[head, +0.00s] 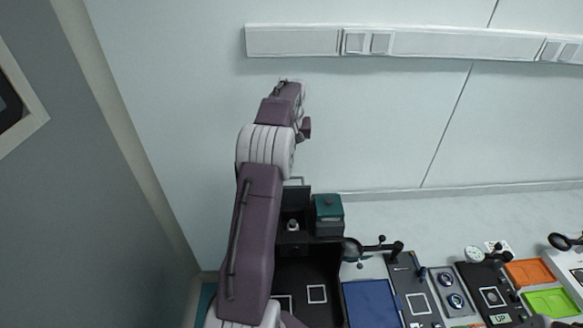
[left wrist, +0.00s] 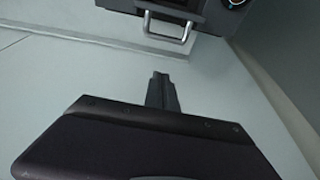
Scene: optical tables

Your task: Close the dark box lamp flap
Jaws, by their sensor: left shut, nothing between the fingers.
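The dark box (head: 318,262) stands on the table just right of my left arm in the head view. A small lamp-like part (head: 292,225) shows in an open bay at its back. A dark upright panel (head: 297,196), which looks like the flap, rises behind that bay, with a thin handle at its top. A metal U-shaped handle (left wrist: 168,24) on a dark part shows at the top of the left wrist view. My left gripper (left wrist: 162,93) is shut and empty, apart from that handle. In the head view it is at the arm's far end (head: 288,86), above the box.
A teal-topped block (head: 328,208) stands right of the bay. A blue panel (head: 370,303), a lever (head: 378,247), and orange (head: 529,272) and green (head: 551,302) trays lie further right. A wall rail (head: 430,44) runs along the back. My arm hides the box's left side.

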